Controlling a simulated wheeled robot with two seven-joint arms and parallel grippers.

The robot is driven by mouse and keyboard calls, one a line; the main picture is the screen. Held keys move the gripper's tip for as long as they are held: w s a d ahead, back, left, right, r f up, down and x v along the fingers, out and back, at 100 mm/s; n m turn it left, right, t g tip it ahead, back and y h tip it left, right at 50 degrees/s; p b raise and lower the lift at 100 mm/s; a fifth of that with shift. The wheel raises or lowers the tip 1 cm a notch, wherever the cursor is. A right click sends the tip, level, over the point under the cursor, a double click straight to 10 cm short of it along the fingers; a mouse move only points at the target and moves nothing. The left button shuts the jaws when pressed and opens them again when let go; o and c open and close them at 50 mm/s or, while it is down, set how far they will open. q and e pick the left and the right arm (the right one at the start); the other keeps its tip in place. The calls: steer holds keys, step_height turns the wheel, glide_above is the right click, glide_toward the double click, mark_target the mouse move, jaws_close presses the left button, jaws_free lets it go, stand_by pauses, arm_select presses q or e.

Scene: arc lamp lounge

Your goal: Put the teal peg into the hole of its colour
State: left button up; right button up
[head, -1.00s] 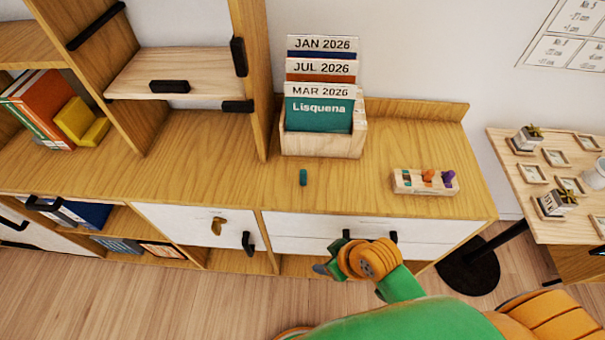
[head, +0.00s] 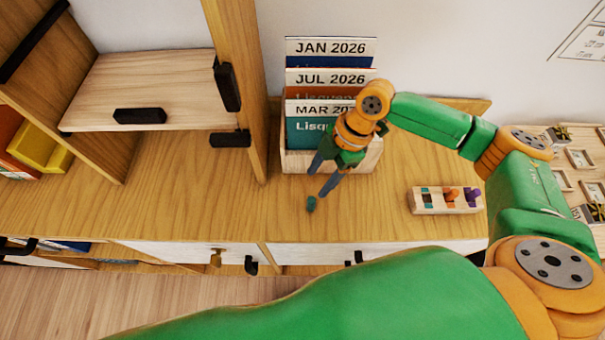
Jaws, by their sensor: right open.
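The small teal peg (head: 311,204) stands on the wooden cabinet top, in front of the magazine holder. My right gripper (head: 317,184) is open and points down just above and behind the peg; its fingertips are close to it, and I cannot tell whether they touch it. The wooden peg block (head: 428,208) lies to the right on the same top. It shows a teal-marked place at its left, an orange peg (head: 451,196) in the middle and a purple peg (head: 473,197) at its right. My left gripper is not in view.
The wooden holder (head: 365,157) with several magazines stands right behind my right gripper. A shelf upright (head: 236,90) rises to the left. The cabinet top between the peg and the block is clear. A side table (head: 590,183) is at the far right.

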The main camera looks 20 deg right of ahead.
mark_target(312, 200)
steer(key=s+a+f, duration=0.1)
steer(key=s+f+p, duration=0.1)
steer(key=shift+s+a+f+p, duration=0.3)
steer(key=shift+s+a+f, duration=0.05)
steer(key=shift+a, duration=0.05)
steer(key=x, duration=0.2)
steer(key=shift+s+d+f, duration=0.1)
steer(key=shift+f, duration=0.25)
steer(key=shift+w+f, duration=0.35)
steer(key=shift+w, duration=0.1)
steer(key=shift+c, duration=0.6)
steer(key=shift+s+r, duration=0.15)
steer(key=shift+s, duration=0.05)
jaws_close()
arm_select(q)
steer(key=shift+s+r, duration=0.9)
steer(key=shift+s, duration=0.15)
